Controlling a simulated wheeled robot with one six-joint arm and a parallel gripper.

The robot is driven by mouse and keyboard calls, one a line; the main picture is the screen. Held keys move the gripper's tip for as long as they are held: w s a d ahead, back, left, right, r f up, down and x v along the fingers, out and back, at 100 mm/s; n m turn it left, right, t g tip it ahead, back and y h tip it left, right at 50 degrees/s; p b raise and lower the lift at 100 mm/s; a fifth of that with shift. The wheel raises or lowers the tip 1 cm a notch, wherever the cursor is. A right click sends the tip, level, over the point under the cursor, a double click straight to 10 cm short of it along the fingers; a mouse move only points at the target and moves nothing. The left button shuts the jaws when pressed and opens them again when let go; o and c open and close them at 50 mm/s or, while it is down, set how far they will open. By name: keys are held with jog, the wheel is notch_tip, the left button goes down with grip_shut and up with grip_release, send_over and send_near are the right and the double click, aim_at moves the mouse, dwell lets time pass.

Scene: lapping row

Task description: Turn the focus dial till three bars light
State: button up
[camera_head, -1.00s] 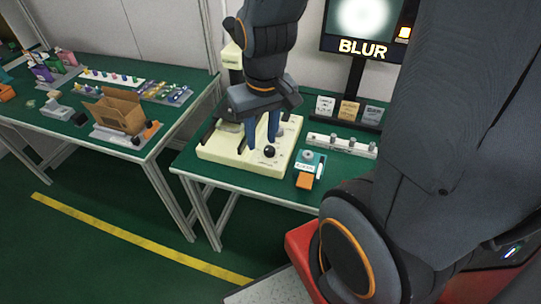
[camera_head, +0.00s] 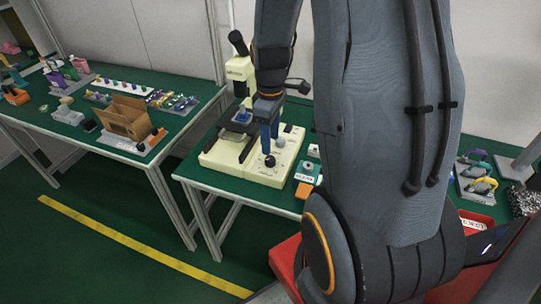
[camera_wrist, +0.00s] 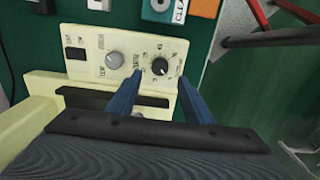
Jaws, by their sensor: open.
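The cream microscope base (camera_head: 216,157) stands on the green table. Its control panel carries a black knob (camera_wrist: 160,67) with scale marks around it and a plain grey knob (camera_wrist: 115,60). The black knob also shows in the head view (camera_head: 270,161). The panel lettering is too small to tell which one is marked focus. My gripper (camera_wrist: 160,78) is open, with its two blue fingertips on either side of the black knob. I cannot tell whether they touch it. The screen and any bars are hidden in the head view behind my arm.
A second table at left bears a cardboard box (camera_head: 124,115) and small parts. A red bin (camera_head: 476,221) and grey stands with coloured parts (camera_head: 478,172) are at right.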

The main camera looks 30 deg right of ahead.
aim_at(270, 159)
jog(key=shift+f+p, duration=0.7)
jog(key=shift+f, duration=3)
jog(key=c, duration=1.1)
jog(key=shift+o, duration=0.2)
